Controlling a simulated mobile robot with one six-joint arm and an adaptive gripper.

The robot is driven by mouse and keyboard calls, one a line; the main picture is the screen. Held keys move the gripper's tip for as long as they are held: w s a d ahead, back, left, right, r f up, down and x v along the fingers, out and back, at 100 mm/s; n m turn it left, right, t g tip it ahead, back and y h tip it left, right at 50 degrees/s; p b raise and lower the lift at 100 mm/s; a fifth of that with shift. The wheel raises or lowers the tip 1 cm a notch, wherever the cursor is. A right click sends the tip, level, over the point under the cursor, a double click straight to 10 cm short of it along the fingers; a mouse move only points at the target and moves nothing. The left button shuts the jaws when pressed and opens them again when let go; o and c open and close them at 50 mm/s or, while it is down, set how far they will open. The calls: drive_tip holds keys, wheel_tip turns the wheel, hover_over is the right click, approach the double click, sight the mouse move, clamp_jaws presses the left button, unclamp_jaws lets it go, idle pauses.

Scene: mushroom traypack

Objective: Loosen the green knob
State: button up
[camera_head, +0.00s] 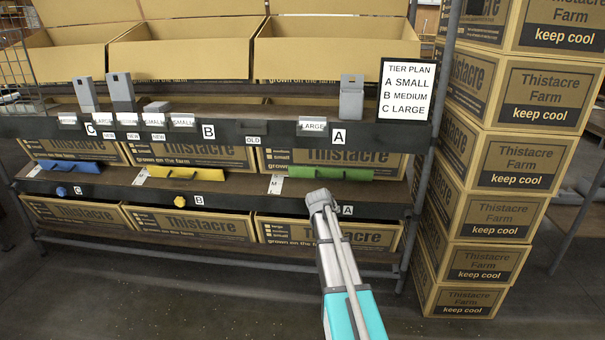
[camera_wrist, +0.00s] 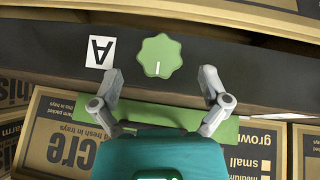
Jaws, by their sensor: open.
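The green knob (camera_wrist: 159,56) is a lobed knob with a white line pointing down, on the dark shelf edge in the wrist view, next to a label A (camera_wrist: 100,52). My gripper (camera_wrist: 163,80) is open, its two fingertips apart on either side and a little below the knob, not touching it. In the head view my gripper (camera_head: 320,200) reaches the lower shelf edge just left of the label A (camera_head: 345,210). The knob is hidden behind it there. A green bar (camera_head: 330,172) lies on the shelf above.
A blue knob (camera_head: 61,191) and a yellow knob (camera_head: 180,199) sit on the same edge to the left. Stacked cartons (camera_head: 490,210) stand at the right. A tier plan sign (camera_head: 405,90) stands on the upper shelf. Floor in front is clear.

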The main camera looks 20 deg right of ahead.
drive_tip(key=s+a+r+g+y+p, duration=0.1)
drive_tip(key=s+a+r+p, duration=0.2)
drive_tip(key=r+p, duration=0.4)
drive_tip(key=s+a+r+n+g+y+p, duration=0.1)
drive_tip(key=s+a+r+g+p, duration=0.1)
drive_tip(key=a+r+p, duration=0.4)
drive_tip(key=s+a+r+g+y+p, duration=0.1)
drive_tip(key=s+a+r+p, duration=0.3)
drive_tip(key=r+p, duration=0.5)
drive_tip(key=a+y+p, duration=0.1)
drive_tip(key=p, duration=0.3)
drive_tip(key=shift+s+g, duration=0.25)
drive_tip(key=shift+g, duration=0.05)
idle(0.4)
idle(0.5)
drive_tip(key=s+a+n+g+y, duration=0.2)
drive_tip(key=s+a+n, duration=0.2)
drive_tip(key=s+a, duration=1.45)
wheel_tip(320, 180, up, 24)
drive_tip(key=s+d+p, duration=0.1)
drive_tip(key=p, duration=2.3)
drive_tip(key=shift+d+f, duration=0.2)
drive_tip(key=shift+f, duration=0.05)
